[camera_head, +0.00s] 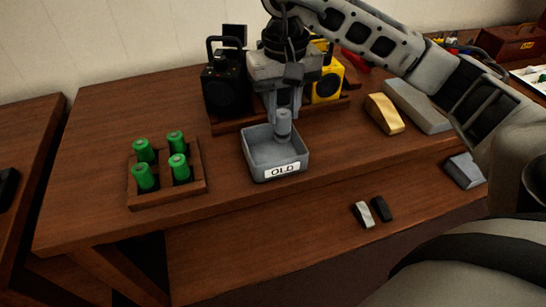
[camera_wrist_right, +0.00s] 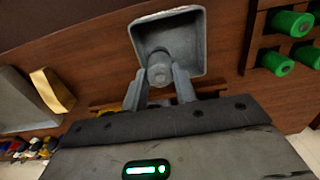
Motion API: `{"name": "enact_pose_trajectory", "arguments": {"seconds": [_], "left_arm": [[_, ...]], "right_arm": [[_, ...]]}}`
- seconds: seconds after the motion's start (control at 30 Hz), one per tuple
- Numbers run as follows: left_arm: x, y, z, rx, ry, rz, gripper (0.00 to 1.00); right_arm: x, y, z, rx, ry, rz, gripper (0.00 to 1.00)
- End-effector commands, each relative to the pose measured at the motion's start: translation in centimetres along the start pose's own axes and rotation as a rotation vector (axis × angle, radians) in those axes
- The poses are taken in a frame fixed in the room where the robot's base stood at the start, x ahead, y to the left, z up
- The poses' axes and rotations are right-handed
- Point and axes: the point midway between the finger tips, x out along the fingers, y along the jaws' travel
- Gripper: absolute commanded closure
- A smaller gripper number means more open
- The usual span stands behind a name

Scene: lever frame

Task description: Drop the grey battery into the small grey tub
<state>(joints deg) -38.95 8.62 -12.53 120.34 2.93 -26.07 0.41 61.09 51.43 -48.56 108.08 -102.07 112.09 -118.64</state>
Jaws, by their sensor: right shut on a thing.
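The small grey tub (camera_head: 258,170) labelled OLD stands on the wooden table, left of the middle in the head view. My right gripper (camera_head: 283,112) points down over the tub's right back part. It is shut on the grey battery (camera_head: 284,124), which hangs upright from the fingers. In the right wrist view the battery (camera_wrist_right: 160,70) sits between the two fingertips, with the tub (camera_wrist_right: 190,38) beyond it. I cannot tell exactly how far the battery's lower end is from the tub floor. My left gripper is not in view.
A wooden holder (camera_head: 168,198) with several green batteries stands left of the tub. A black device (camera_head: 226,88) and a yellow one (camera_head: 328,86) stand behind it. A gold-topped block (camera_head: 384,113) lies to the right.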

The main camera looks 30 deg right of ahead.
Motion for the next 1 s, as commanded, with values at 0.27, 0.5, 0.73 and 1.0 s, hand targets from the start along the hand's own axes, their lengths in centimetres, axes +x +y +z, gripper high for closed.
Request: {"name": "enact_pose_trajectory", "arguments": {"seconds": [0.27, 0.5, 0.73, 1.0], "left_arm": [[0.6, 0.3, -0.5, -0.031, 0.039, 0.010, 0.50], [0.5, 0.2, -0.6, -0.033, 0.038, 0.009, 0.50], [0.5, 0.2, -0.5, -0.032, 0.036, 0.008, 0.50], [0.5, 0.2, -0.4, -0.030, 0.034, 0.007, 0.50]], "right_arm": [[2.5, 0.0, 0.0, -0.001, 0.002, -0.001, 0.96], [2.5, 0.0, 0.0, -0.001, 0.002, -0.001, 0.96], [2.5, 0.0, 0.0, -0.001, 0.001, -0.001, 0.47], [1.6, 0.0, -0.1, 0.000, 0.003, -0.001, 0.47]]}}
